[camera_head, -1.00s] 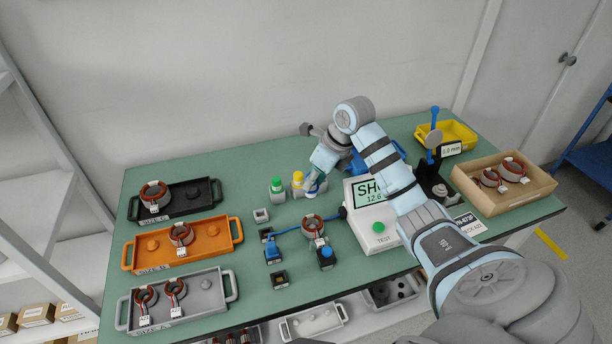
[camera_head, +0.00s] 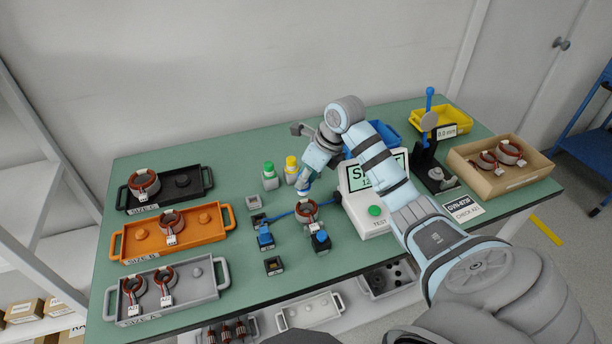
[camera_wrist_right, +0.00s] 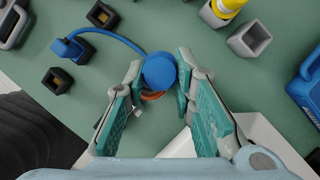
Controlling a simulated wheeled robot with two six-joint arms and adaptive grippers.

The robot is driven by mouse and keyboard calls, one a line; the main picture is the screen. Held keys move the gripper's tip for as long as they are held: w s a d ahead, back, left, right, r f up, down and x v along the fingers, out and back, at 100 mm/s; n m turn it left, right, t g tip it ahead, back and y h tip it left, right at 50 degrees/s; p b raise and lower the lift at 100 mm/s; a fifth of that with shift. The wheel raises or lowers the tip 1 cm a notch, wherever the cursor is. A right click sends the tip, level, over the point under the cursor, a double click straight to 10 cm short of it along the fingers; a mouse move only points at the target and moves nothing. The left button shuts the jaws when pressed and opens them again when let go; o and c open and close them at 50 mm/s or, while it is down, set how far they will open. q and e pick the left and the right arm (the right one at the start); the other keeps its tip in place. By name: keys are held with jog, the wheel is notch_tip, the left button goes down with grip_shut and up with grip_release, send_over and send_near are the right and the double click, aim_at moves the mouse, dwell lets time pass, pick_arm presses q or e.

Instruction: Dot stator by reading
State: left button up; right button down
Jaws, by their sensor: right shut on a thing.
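My right gripper (camera_head: 304,186) is shut on a blue marker (camera_wrist_right: 159,71), whose round blue top shows between the fingers in the right wrist view. It is over the stator (camera_head: 306,212) on the bench, which has a copper ring and a white connector. The marker mostly hides this stator in the wrist view, and I cannot tell whether its tip touches. Green (camera_head: 269,177) and yellow (camera_head: 291,170) markers stand behind. The left gripper is out of view.
Black (camera_head: 209,186), orange (camera_head: 228,221) and grey (camera_head: 221,274) trays with stators are at left. Blue plugs (camera_head: 265,236) and small sockets (camera_head: 273,266) surround the stator.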

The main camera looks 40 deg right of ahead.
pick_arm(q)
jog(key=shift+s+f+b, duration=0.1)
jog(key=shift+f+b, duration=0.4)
pick_arm(e)
jog(key=shift+s+f, duration=0.1)
jog(key=shift+f, duration=0.55)
notch_tip(320, 180, up, 6)
jog(key=p, duration=0.5)
jog(key=shift+r, duration=0.15)
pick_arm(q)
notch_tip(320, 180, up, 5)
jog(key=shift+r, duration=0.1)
pick_arm(e)
jog(key=shift+f, duration=0.2)
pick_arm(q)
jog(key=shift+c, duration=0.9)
